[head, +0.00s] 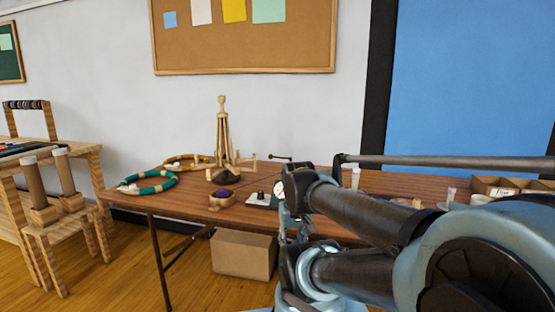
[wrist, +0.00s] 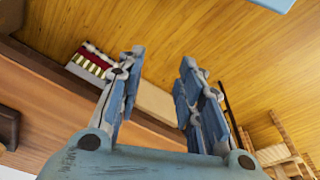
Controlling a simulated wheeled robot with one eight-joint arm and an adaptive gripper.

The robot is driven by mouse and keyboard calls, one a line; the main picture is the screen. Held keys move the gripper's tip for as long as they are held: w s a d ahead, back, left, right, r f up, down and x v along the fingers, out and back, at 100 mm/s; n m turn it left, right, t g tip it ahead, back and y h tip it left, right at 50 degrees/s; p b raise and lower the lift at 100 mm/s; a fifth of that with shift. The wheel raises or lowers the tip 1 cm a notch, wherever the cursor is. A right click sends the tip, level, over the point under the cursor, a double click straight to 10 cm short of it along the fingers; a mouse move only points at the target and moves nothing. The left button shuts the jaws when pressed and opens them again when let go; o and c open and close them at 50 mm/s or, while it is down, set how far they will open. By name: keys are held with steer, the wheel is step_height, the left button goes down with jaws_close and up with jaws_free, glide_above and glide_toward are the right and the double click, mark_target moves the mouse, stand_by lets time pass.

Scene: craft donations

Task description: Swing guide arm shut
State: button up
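A small winder-like device (head: 262,199) with a pale and dark green base and a dark knob sits on the table, just left of my arm in the head view. A thin dark rod (head: 280,157) with knobbed ends shows behind it. I cannot tell whether this rod is the guide arm or whether it stands open; my arm hides part of that area. My gripper (wrist: 163,58) is open in the wrist view, with nothing between its fingers. It points down past the table edge toward the floor, apart from the device.
A cardboard box (head: 243,254) is underneath. A wooden stool (head: 62,216) stands left. Small containers (head: 497,187) sit at the table's right.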

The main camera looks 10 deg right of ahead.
steer(key=r, duration=0.1)
steer(key=w+r, duration=0.1)
steer(key=shift+w+r, duration=0.1)
steer(key=shift+r, duration=0.2)
jaws_close()
steer(key=w+r, duration=0.7)
steer(key=w, duration=0.4)
steer(key=w+r+t, duration=0.1)
steer(key=w+r, duration=0.6)
steer(key=w, duration=0.4)
steer(key=w+r, duration=0.7)
steer(key=w, duration=0.4)
steer(key=w+r, duration=0.2)
steer(key=w, duration=1.1)
steer(key=x, duration=1)
steer(key=shift+s+d+r, duration=0.15)
steer(key=shift+s+r, duration=0.15)
steer(key=shift+s, duration=0.6)
steer(key=shift+s+d+r, duration=0.1)
steer(key=shift+s+r, duration=0.15)
steer(key=shift+s, duration=0.7)
